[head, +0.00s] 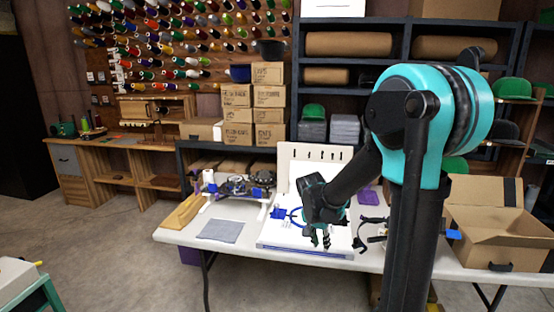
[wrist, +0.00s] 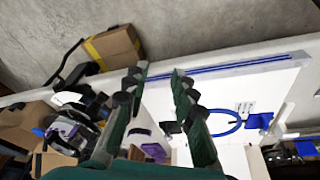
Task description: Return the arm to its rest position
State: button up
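My arm rises at the right of the head view and bends down over the white table (head: 232,249). My gripper (head: 320,240) hangs above the white board (head: 300,246) with its fingers pointing down. In the wrist view my gripper (wrist: 158,78) shows two dark green fingers with a clear gap between them. Nothing is held between the fingers. A blue loop (wrist: 222,124) lies on the board to the right of the fingers. I cannot tell exactly how high the fingertips are above the board.
A grey cloth (head: 220,230) and a frame with blue parts (head: 238,187) are on the table's left. Black straps (head: 370,232) and an open cardboard box (head: 495,225) are to the right. Shelves and stacked cartons (head: 253,105) stand behind.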

jog(key=s+d+f+n+t+y, duration=0.1)
jog(key=s+d+n, duration=0.1)
jog(key=s, duration=0.7)
jog(key=s+d+f+n+t+y, duration=0.1)
jog(key=s+d+f+n, duration=0.1)
jog(key=s+n, duration=0.3)
jog(key=s, duration=0.4)
jog(key=shift+s+n, duration=0.2)
jog(key=shift+n, duration=0.1)
jog(key=shift+d, duration=0.1)
